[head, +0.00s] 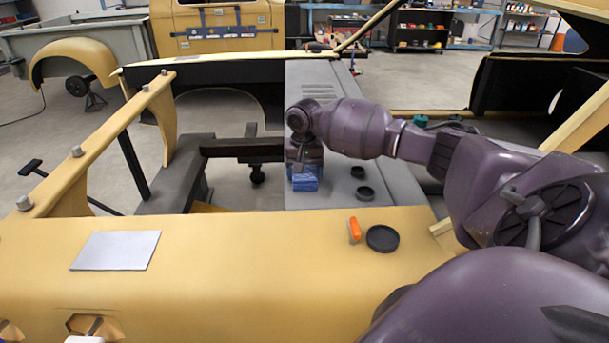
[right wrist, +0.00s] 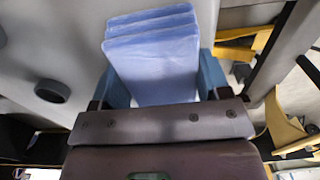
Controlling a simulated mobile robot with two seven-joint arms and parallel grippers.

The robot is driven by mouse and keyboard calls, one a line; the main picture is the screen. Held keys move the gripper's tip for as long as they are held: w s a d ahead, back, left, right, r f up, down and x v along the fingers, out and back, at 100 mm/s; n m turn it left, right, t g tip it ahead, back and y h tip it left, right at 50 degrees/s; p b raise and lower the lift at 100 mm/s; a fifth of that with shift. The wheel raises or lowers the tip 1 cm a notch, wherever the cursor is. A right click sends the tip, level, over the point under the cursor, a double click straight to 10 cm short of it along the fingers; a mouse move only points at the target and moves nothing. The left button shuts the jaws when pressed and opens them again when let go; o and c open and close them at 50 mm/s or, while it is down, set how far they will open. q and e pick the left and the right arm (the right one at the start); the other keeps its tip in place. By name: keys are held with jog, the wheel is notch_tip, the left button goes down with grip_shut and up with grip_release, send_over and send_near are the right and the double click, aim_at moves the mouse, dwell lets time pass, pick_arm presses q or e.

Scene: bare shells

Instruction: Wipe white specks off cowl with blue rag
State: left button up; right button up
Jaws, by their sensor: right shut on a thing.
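The blue rag (head: 305,183) is a folded, layered block in my right gripper (head: 304,168). In the right wrist view the rag (right wrist: 155,60) sits between the two fingers, which are shut on it. The rag is over the left part of the long grey panel with vent slots, which looks like the cowl (head: 335,135). I cannot tell whether the rag touches the panel. No white specks can be made out on it; my right arm hides part of its surface. My left gripper is not in view.
Two black cups (head: 365,193) are on the grey panel. A black round dish (head: 382,238), an orange-handled thing (head: 355,229) and a light grey sheet (head: 116,250) lie on the yellow panel (head: 240,270) in front. A yellow rail (head: 105,142) with grey knobs rises at left.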

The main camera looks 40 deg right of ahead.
jog(key=shift+w+d+r, duration=0.1)
jog(key=shift+w+d, duration=1.05)
jog(key=shift+w, duration=0.2)
jog(key=shift+w+d, duration=1.1)
jog(key=shift+w, duration=0.25)
jog(key=shift+w+d+b, duration=0.3)
jog(key=shift+w+d, duration=0.85)
jog(key=shift+w, duration=0.15)
jog(key=shift+r+p, duration=0.35)
jog(key=shift+r, duration=2.55)
notch_tip(320, 180, up, 3)
jog(key=shift+f, duration=0.1)
